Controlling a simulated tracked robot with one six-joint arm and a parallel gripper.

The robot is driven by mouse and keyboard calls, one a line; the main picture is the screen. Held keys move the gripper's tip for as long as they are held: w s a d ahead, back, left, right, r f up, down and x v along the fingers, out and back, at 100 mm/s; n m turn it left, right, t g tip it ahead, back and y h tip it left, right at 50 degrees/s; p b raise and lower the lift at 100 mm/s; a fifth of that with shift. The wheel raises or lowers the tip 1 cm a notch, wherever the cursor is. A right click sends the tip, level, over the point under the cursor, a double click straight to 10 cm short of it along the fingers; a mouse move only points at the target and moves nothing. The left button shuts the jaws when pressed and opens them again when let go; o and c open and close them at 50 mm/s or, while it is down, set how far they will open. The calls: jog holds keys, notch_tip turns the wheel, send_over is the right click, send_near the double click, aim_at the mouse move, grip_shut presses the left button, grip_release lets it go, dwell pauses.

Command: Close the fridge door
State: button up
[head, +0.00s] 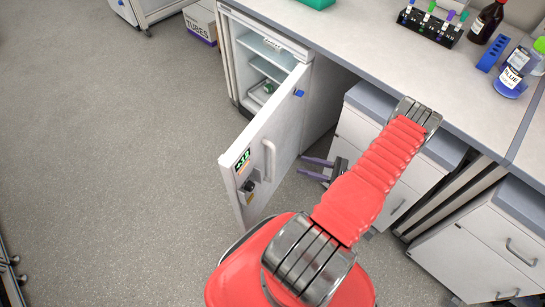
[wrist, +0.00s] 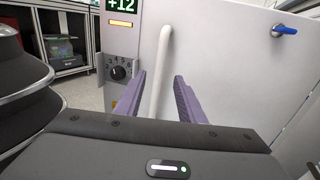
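The fridge (head: 270,55) stands under the bench with its white door (head: 270,130) swung wide open toward the front. The door's outer face, with a pale vertical handle (head: 269,160) and a small display, faces right. My gripper (head: 316,168) is to the right of the door, with its purple fingers pointing at the handle. In the wrist view the gripper (wrist: 160,95) has its two purple fingers spread apart, and the handle (wrist: 161,70) shows between them. I cannot tell whether the fingers reach around the handle; in the head view they look apart from it.
The bench (head: 340,40) carries a tube rack (head: 430,26) and bottles. Drawer units (head: 400,150) stand to the right of the fridge, close to my arm. A cardboard box (head: 201,22) stands left of the fridge. The floor (head: 110,150) left of the door is clear.

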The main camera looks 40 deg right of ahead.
aim_at(273, 156)
jog(key=shift+f, duration=0.1)
dwell(0.3)
jog(key=x, duration=1.3)
jog(key=shift+w+a, duration=0.2)
jog(key=shift+w, duration=0.1)
jog(key=shift+c, duration=0.4)
grip_shut()
